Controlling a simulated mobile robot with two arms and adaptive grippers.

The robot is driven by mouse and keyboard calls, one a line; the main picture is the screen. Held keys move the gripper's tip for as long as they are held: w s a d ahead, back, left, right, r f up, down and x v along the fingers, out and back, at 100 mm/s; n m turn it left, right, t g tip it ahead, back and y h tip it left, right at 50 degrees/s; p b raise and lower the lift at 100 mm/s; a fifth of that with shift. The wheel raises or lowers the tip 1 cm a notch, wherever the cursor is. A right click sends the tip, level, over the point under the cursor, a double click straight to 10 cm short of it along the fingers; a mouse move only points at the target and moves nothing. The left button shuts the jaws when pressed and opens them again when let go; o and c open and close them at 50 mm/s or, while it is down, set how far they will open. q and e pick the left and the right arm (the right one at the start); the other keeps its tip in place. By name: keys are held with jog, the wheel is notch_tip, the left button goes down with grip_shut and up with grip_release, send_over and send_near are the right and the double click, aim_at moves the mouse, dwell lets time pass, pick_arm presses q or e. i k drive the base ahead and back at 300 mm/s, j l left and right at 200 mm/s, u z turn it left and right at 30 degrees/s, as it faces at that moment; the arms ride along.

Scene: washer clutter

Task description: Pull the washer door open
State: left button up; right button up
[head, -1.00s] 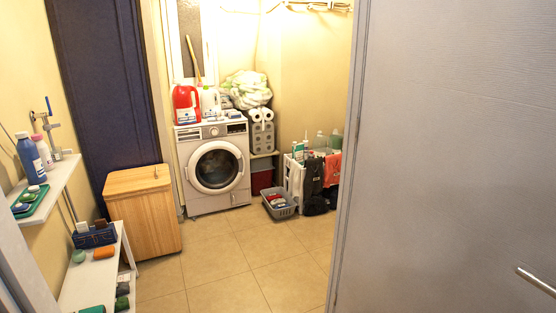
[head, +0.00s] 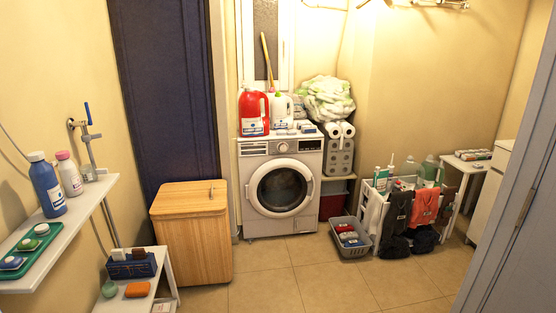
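The white front-loading washer (head: 254,226) stands against the back wall, near the middle of the head view. Its round door (head: 281,189) has a white ring and dark glass and looks shut. Red and white detergent bottles stand on top of the washer. Neither of my grippers is in the head view.
A wooden hamper (head: 190,240) stands left of the washer. A grey basket (head: 350,238) sits on the floor to its right, beside a crowded rack (head: 408,212). A wall shelf (head: 70,222) juts out at left. The tiled floor (head: 290,285) before the washer is clear.

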aim_at(262, 174)
jog(key=i, duration=1.1)
jog(key=i+z, duration=0.15)
jog(key=i, duration=1)
jog(key=i+l+u, duration=0.15)
jog(key=i, duration=0.4)
jog(key=i+l+u, duration=0.15)
jog(key=i+l, duration=0.3)
jog(key=i+l+u, duration=0.15)
jog(key=i+l, duration=0.25)
jog(key=i, duration=0.2)
